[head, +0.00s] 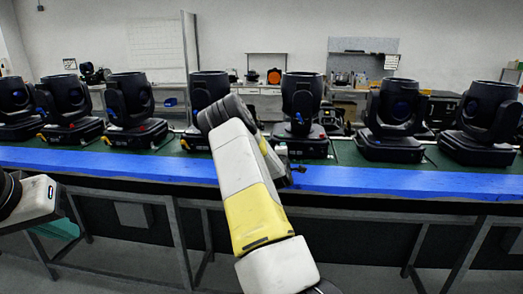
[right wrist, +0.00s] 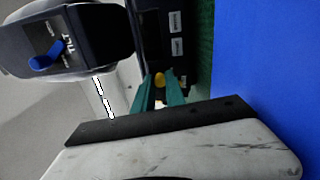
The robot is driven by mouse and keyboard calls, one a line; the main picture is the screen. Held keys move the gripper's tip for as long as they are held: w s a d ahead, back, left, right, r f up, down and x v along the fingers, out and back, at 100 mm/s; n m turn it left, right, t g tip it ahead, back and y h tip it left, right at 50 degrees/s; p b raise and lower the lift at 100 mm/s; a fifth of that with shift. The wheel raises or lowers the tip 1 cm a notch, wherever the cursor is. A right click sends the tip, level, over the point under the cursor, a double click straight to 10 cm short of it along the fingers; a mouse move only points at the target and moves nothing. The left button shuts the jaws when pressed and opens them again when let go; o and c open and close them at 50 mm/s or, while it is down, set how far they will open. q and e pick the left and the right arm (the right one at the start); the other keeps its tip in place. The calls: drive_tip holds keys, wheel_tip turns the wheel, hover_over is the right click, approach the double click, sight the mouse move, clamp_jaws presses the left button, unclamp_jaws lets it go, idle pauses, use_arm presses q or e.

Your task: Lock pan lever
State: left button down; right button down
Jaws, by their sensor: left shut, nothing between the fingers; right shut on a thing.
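In the right wrist view, the teal fingers of my right gripper (right wrist: 160,92) are closed around a small yellow lever (right wrist: 159,79) low on the side of a black moving-head light (right wrist: 165,15). A blue lever (right wrist: 46,57) beside a TILT label sits on the light's head at the left. In the head view, my yellow and white right arm crosses the middle and hides its gripper's fingers. My left gripper (head: 62,229), teal, hangs at the lower left in front of the bench, empty and shut, partly hidden by my left wrist.
A row of black moving-head lights (head: 391,120) stands along the green-topped bench. A blue strip (head: 400,181) runs along its front edge, with metal legs below. Shelves and a whiteboard (head: 156,44) stand behind. The floor in front looks clear.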

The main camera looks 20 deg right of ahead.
drive_tip(key=c, duration=1.4)
unclamp_jaws()
drive_tip(key=shift+v, duration=3.9)
drive_tip(key=shift+f, duration=0.1)
